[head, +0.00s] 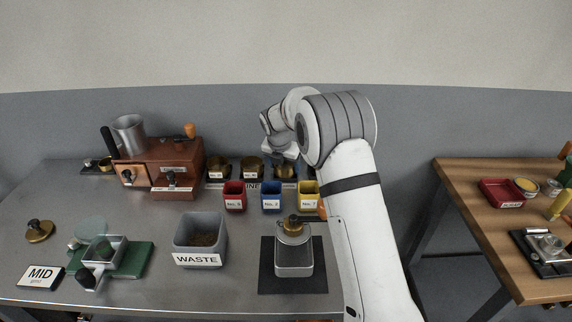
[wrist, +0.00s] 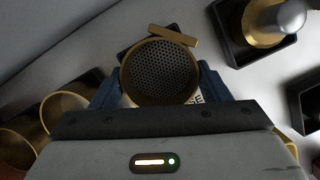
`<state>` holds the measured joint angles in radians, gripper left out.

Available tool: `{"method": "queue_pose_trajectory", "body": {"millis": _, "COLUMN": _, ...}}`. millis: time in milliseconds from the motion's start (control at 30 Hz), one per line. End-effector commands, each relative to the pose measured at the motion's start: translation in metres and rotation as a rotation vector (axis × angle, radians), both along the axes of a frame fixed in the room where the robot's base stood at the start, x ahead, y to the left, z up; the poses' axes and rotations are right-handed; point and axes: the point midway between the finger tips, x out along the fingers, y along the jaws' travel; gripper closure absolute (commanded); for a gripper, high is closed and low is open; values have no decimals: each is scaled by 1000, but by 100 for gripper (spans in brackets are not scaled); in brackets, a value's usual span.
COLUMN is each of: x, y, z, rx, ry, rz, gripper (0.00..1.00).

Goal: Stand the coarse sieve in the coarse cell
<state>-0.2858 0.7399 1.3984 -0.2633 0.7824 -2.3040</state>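The coarse sieve is a round brass pan with a perforated floor (wrist: 160,72) and a flat brass tab. It sits between the two blue fingers of my gripper (wrist: 160,88) in the wrist view, and both fingers appear to press its sides. In the head view my gripper (head: 282,152) is low over the right end of the dark rack at the back of the bench, above a brass pan (head: 284,170). A white label ending in "SE" partly shows beside the sieve. Dark cell edge shows behind it; I cannot tell whether the sieve rests fully in the cell.
Two brass pans (head: 218,168) (head: 251,167) stand left in the rack. Red (head: 235,190), blue (head: 271,190) and yellow (head: 308,188) cups stand in front. A brown roaster (head: 160,160), the grey waste bin (head: 186,232) and a brass-topped canister (head: 294,258) are also on the bench.

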Motion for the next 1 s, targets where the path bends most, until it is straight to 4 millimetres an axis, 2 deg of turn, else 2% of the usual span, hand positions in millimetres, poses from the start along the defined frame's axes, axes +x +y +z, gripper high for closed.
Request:
{"method": "queue_pose_trajectory", "body": {"millis": 33, "x": 0, "y": 0, "z": 0, "rx": 0, "ry": 0, "rz": 0, "gripper": 26}}
{"method": "queue_pose_trajectory", "body": {"millis": 233, "x": 0, "y": -1, "z": 1, "rx": 0, "ry": 0, "rz": -1, "gripper": 10}}
{"method": "queue_pose_trajectory", "body": {"millis": 567, "x": -1, "y": 0, "z": 7, "rx": 0, "ry": -1, "rz": -1, "gripper": 10}}
{"method": "queue_pose_trajectory", "body": {"millis": 667, "x": -4, "y": 1, "z": 20, "rx": 0, "ry": -2, "rz": -1, "gripper": 10}}
{"method": "queue_pose_trajectory", "body": {"millis": 1000, "x": -24, "y": 9, "z": 89, "rx": 1, "ry": -3, "rz": -3, "gripper": 10}}
